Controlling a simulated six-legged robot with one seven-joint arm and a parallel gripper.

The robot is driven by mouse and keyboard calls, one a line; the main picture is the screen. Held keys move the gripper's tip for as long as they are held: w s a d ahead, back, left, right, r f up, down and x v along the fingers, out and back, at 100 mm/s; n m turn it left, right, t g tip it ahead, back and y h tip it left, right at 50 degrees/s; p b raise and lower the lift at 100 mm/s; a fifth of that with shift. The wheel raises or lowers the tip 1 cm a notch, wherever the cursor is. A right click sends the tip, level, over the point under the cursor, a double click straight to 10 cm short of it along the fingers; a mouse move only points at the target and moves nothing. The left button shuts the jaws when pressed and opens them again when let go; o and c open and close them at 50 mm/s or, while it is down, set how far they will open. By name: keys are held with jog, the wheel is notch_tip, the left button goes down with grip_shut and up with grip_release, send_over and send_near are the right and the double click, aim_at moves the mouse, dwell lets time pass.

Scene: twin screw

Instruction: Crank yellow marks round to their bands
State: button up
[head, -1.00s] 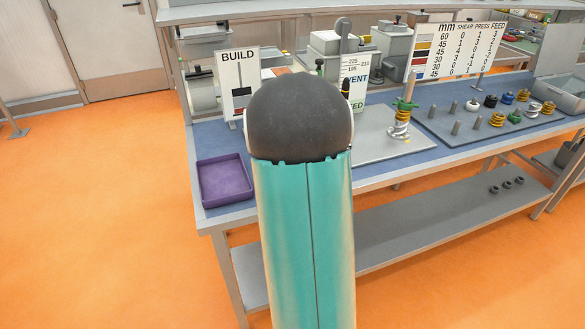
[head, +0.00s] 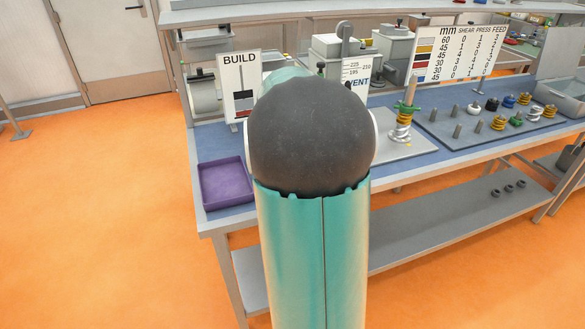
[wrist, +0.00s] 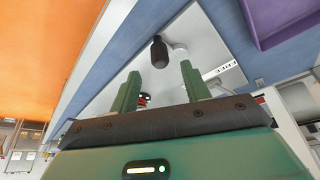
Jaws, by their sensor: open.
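In the wrist view, my gripper (wrist: 161,84) is open, its two green fingers spread apart. A dark rounded knob (wrist: 159,53) shows beyond and between the fingertips, with nothing held. It stands over a pale grey plate beside a round light part (wrist: 179,49). A red and black bit (wrist: 144,99) shows between the fingers lower down. In the head view, a white scale sign (head: 356,72) reading "VENT" stands behind my arm. My arm hides my gripper and the lower part of this sign there. I cannot make out yellow marks or their bands.
A purple tray (head: 226,184) sits at the bench's left front. A "BUILD" sign (head: 240,80) stands behind it. Right of my arm are a post with coils (head: 401,127), a number chart (head: 455,52) and a grey board (head: 460,137) with pegs and coloured springs.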

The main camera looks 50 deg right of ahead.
jog(key=v, duration=0.7)
dwell(0.3)
jog(key=s+a+r+n+t+y, duration=0.15)
jog(key=a+n, duration=0.25)
jog(key=a, duration=1)
jog(key=s+a+r+n+t+y, duration=0.15)
jog(key=a+n, duration=0.25)
jog(key=a, duration=1)
jog(key=s+a+f+n+y, duration=0.1)
jog(key=s+a+n, duration=0.3)
jog(key=s+a, duration=0.3)
jog(key=shift+s+a+f+n+t, duration=0.15)
jog(key=shift+s+a+n+t, duration=0.2)
jog(key=shift+a, duration=0.7)
